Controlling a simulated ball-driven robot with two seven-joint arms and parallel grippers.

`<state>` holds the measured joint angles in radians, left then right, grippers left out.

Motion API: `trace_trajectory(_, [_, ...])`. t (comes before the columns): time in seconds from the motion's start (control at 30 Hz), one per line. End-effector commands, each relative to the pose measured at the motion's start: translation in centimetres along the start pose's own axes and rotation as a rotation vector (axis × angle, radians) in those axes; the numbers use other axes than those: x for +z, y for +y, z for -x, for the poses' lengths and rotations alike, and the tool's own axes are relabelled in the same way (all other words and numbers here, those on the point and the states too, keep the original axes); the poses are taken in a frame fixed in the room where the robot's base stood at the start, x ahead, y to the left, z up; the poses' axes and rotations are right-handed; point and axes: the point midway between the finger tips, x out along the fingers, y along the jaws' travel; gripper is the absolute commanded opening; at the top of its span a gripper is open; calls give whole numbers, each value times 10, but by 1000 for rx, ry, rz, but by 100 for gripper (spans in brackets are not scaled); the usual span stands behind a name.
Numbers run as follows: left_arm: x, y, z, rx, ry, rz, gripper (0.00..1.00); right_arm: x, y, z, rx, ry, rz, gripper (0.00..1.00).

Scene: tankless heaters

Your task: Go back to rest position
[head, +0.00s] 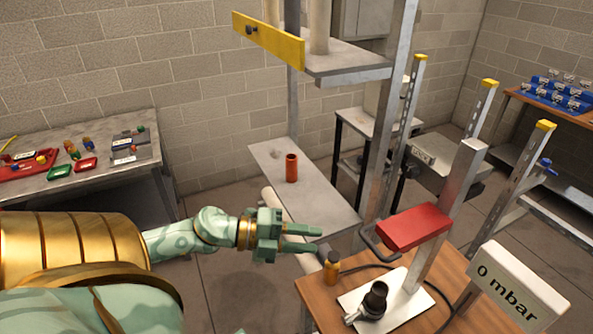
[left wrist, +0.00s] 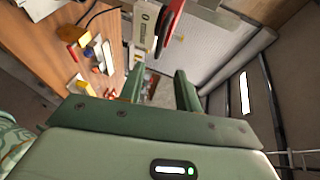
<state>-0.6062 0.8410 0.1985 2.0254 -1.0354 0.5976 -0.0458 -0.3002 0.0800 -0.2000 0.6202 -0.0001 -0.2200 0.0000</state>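My left arm reaches in from the left in the head view. Its green gripper (head: 301,239) is stretched out in front of the grey shelf and left of the wooden table. The two fingers are apart with nothing between them. In the left wrist view the same gripper (left wrist: 160,92) shows two separate green fingers with a gap between them. My right gripper does not show in either view.
An orange cylinder (head: 291,167) stands on a grey shelf (head: 325,200). A bench (head: 95,178) with trays stands left.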

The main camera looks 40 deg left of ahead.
Motion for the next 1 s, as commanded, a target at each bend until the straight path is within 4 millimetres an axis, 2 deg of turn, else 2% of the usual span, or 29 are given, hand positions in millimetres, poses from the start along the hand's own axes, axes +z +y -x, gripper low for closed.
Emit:
trace_trajectory(0.1, [0,1,13,0,-1,2,34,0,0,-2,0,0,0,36])
trace_trajectory(0.2, [0,0,18,-1,0,2,34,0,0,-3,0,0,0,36])
trace_trajectory(0.8, [1,0,19,0,-6,1,34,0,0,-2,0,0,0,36])
trace_trajectory(0.87, [7,-1,20,-5,-36,0,34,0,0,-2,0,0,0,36])
trace_trajectory(0.9, [18,3,22,-6,-80,19,34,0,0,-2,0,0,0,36])
trace_trajectory(0.97, [42,20,31,9,-167,70,34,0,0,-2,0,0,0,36])
trace_trajectory(1.0, [58,39,40,24,-237,122,34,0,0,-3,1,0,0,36])
